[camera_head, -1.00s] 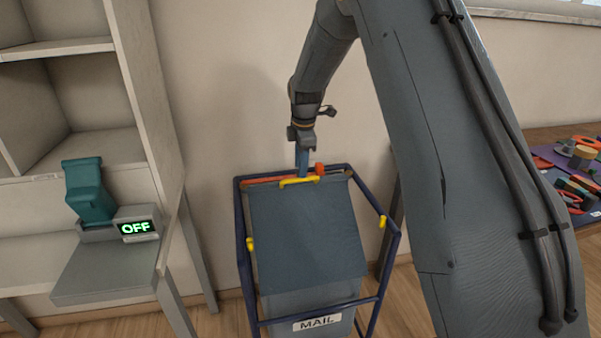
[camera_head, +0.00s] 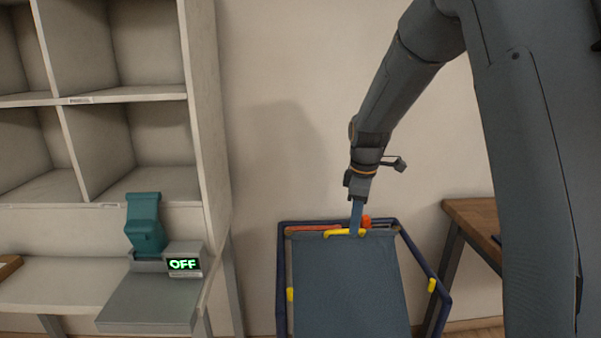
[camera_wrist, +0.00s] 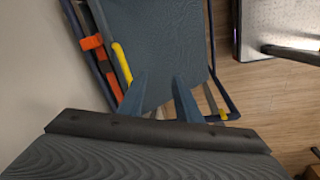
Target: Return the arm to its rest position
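My arm reaches down from the upper right in the head view. My gripper (camera_head: 355,234) is at the back edge of the blue-grey mail cart lid, at or just above its yellow handle (camera_head: 335,233); I cannot tell if they touch. In the wrist view my gripper (camera_wrist: 160,80) shows two blue fingers spread apart with nothing held between them. The lid (camera_wrist: 160,45) lies beyond the fingers, and the yellow handle (camera_wrist: 122,63) is to the left of them. The lid (camera_head: 350,285) looks closed; its lower part is cut off in the head view.
The cart's dark blue frame (camera_head: 442,296) surrounds the lid, with an orange bar (camera_head: 312,228) at the back. A pale shelf unit (camera_head: 205,130) stands left, holding a teal device (camera_head: 145,225) with an OFF display (camera_head: 184,264). A wooden table (camera_head: 470,215) is at right. The wall is close behind.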

